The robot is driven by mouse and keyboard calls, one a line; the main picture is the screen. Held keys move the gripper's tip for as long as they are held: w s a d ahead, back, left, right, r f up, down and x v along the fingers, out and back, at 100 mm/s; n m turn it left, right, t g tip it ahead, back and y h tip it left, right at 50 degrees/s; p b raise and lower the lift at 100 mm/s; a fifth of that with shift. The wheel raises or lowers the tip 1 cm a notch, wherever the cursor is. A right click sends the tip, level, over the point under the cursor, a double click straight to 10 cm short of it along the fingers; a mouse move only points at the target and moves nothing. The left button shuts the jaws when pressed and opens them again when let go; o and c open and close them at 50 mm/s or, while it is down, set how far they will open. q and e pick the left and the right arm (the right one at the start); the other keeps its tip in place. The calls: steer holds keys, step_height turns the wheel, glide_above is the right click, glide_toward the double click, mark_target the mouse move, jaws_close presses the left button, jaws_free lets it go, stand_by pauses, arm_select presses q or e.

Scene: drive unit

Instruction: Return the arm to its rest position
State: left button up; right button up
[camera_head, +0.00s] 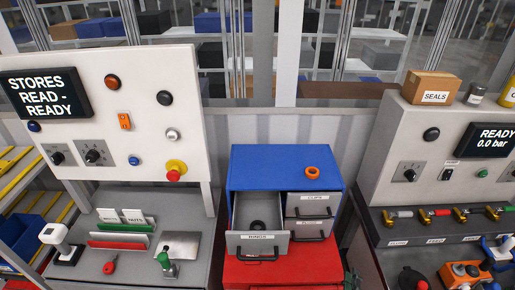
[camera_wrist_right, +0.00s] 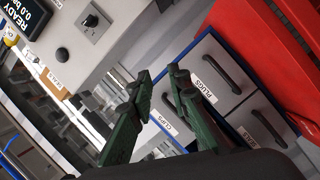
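My right gripper (camera_wrist_right: 160,72) shows in the right wrist view as two dark green fingers with a gap between their tips and nothing held. In the head view only a small dark part, probably of this gripper, shows at the bottom edge, right of the red cabinet. My left gripper is not in view. The blue drawer cabinet (camera_head: 260,158) stands in the middle of the head view, with its RINGS drawer (camera_head: 258,238) pulled open and a dark ring (camera_head: 257,225) inside. The right wrist view shows the labelled drawers (camera_wrist_right: 215,75) beyond the fingers.
An orange ring (camera_head: 312,173) lies on the blue cabinet. A red cabinet (camera_head: 280,272) stands beneath it. The left panel (camera_head: 140,90) and right panel (camera_head: 410,150) flank it. A SEALS box (camera_head: 430,86) sits on top of the right panel. Several items crowd both benches.

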steer(key=s+d+f+m+g, duration=0.4)
steer(key=d+f, duration=0.1)
steer(key=f, duration=0.2)
steer(key=s+d+f+m+g, duration=0.3)
steer(key=s+d+f+g, duration=0.15)
steer(key=f, duration=0.35)
steer(key=s+a+f+m+g+y, duration=0.1)
steer(key=s+a+f+g+y, duration=0.25)
steer(key=s+f, duration=0.4)
steer(key=s+a+f+g+y+b, duration=0.1)
steer(key=s+f, duration=0.1)
steer(key=f, duration=1.5)
steer(key=s+f+g, duration=0.1)
steer(key=s+f, duration=0.2)
steer(key=f, duration=1.4)
steer(key=s+f+b, duration=0.1)
steer(key=s+f, duration=1.3)
steer(key=s, duration=0.3)
steer(key=shift+a+f+n+g, duration=0.15)
steer(key=shift+f+n+g, duration=0.2)
steer(key=shift+n+g, duration=0.05)
